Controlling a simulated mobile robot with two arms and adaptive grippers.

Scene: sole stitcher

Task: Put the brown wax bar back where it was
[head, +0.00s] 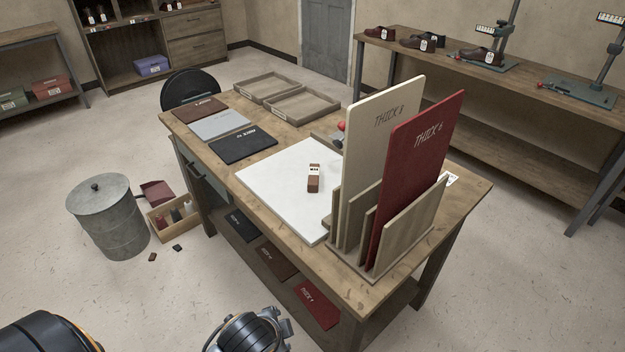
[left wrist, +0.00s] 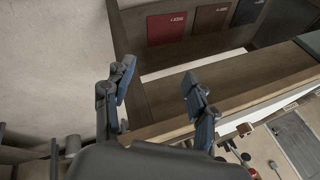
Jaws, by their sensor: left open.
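Part of my left wrist shows at the bottom edge of the head view, well below and in front of the bar. My right gripper is out of sight.
An upright rack (head: 395,235) holds tall cream and red sheets beside the white board. Empty wooden trays (head: 303,104) stand at the back. A small wooden crate (head: 160,222) with several items sits on the floor near a metal bin (head: 108,220).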

